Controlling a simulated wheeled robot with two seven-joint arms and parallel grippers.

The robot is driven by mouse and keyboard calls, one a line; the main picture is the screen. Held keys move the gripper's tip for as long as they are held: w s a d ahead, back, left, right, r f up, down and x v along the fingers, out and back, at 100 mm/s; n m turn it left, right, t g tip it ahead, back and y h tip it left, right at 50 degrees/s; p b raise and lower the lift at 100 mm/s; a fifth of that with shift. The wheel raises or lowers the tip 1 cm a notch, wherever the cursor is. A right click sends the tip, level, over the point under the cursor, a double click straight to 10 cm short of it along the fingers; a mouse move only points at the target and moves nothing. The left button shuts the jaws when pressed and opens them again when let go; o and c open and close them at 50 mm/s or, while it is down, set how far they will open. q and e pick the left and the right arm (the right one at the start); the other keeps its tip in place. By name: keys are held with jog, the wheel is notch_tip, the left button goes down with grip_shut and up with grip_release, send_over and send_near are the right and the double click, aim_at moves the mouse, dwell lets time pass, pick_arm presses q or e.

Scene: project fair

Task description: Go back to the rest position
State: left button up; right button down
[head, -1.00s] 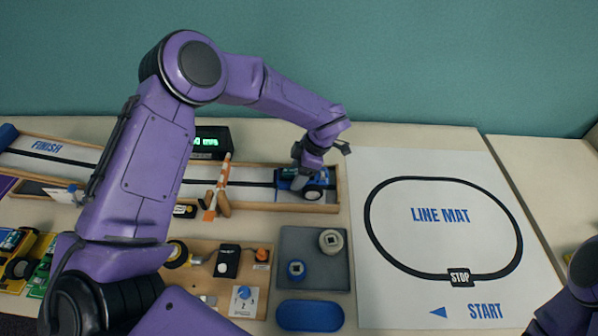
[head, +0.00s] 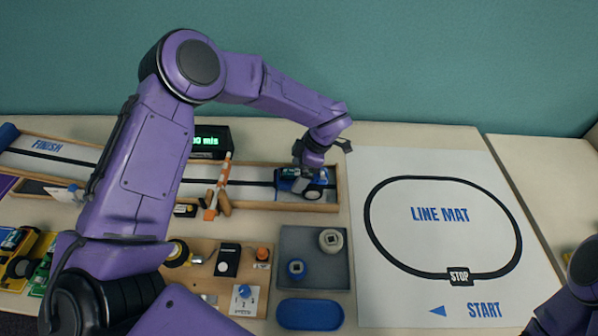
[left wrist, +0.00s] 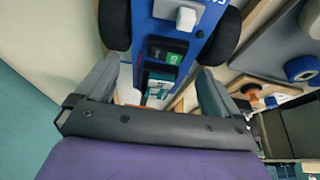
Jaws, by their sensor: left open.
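My left gripper (head: 306,177) is at the right end of the wooden track, just over a blue car (head: 313,190) with black wheels. In the left wrist view its two grey fingers (left wrist: 152,92) stand apart, with the car's blue body (left wrist: 180,40) between and beyond them. The fingers do not visibly close on it. I cannot tell whether they touch the car. Of my right arm, only a purple part shows at the lower right edge of the head view; its gripper is out of view.
The track (head: 262,206) has an orange-and-white striped gate (head: 222,180) across it and a timer display (head: 209,140) behind. A grey tray (head: 335,268) with two round pieces, a blue pad (head: 310,315) and a wooden switch board (head: 205,270) lie in front. The line mat (head: 440,225) is clear.

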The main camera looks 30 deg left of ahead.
pick_arm(q)
jog(key=v, duration=1)
jog(key=shift+b, duration=0.45)
